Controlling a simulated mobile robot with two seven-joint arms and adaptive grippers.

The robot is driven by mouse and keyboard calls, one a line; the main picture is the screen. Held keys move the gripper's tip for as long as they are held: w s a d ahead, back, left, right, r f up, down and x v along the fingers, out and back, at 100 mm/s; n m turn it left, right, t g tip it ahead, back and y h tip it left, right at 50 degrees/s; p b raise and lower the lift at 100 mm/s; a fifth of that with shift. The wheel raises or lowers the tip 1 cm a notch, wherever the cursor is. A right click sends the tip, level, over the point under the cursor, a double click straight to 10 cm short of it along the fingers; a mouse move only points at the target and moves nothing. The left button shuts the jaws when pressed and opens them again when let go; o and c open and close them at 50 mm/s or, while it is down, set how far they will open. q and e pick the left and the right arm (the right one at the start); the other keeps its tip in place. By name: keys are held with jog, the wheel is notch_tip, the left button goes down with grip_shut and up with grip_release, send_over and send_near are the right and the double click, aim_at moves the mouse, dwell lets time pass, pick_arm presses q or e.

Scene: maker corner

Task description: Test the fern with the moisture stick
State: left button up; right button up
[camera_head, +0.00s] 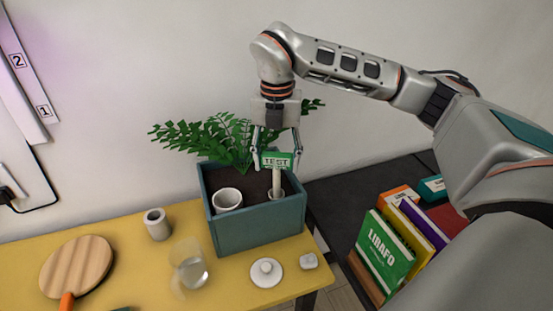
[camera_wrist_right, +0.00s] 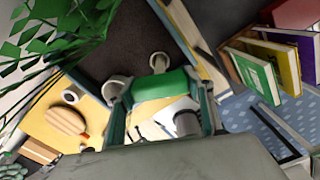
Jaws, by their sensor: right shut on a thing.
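My right gripper (camera_head: 276,160) is shut on the moisture stick (camera_head: 278,178), which has a green head marked TEST and a pale shaft. The stick is roughly upright over the right part of the teal planter (camera_head: 255,228). Its lower end is at a small pale ring on the dark soil; I cannot tell how deep it is. In the right wrist view the green head (camera_wrist_right: 165,84) sits between the fingers, and fern leaves (camera_wrist_right: 40,35) show at upper left. My left gripper is not in view.
A white cup (camera_head: 228,200) stands in the planter's left part. On the yellow table (camera_head: 130,262) are a grey pot (camera_head: 157,224), a glass (camera_head: 190,270), a white lidded dish (camera_head: 267,272) and a wooden paddle (camera_head: 77,266). Books (camera_head: 385,252) stand at right.

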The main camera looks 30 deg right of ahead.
dwell(0.3)
jog(key=o, duration=1.1)
jog(key=shift+o, duration=0.2)
jog(key=o, duration=0.6)
jog(key=shift+r, duration=0.15)
